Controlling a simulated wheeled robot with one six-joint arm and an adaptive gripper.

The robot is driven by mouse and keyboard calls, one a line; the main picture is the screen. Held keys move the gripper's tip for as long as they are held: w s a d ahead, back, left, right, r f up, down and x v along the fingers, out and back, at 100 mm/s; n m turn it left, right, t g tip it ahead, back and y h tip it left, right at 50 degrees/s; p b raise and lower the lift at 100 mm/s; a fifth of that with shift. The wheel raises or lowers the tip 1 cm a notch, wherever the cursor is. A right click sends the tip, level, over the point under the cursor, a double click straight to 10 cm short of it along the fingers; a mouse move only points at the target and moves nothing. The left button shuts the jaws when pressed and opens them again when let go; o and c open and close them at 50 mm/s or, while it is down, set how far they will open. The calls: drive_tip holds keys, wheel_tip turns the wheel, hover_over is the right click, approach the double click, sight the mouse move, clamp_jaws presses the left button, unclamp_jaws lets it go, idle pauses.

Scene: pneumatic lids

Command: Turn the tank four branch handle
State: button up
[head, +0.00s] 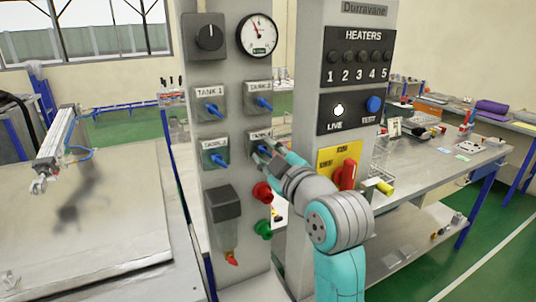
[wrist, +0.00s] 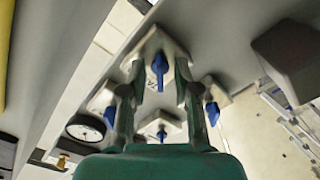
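The tank four plate (head: 257,135) is at the lower right of a group of valve plates on the grey post in the head view. My gripper (head: 266,147) is in front of it and hides most of its blue handle. In the wrist view, the tank four blue handle (wrist: 160,68) stands between the two fingers of my gripper (wrist: 155,80). The fingers are spread, with a visible gap on each side of the handle. Whether the tips reach to the handle's depth is hard to tell.
Blue handles of tank one (head: 212,108), tank two (head: 264,103) and tank three (head: 218,159) are close by. A red knob (head: 262,192) and green knob (head: 263,229) are below. A red switch (head: 348,174) is right; a grey table (head: 85,240) is left.

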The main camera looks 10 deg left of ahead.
drive_tip(key=shift+c, duration=0.2)
clamp_jaws()
drive_tip(key=shift+m, duration=0.4)
drive_tip(key=m, duration=0.3)
drive_tip(key=shift+m, duration=0.4)
drive_tip(key=m, duration=1.3)
drive_tip(key=shift+m, duration=0.3)
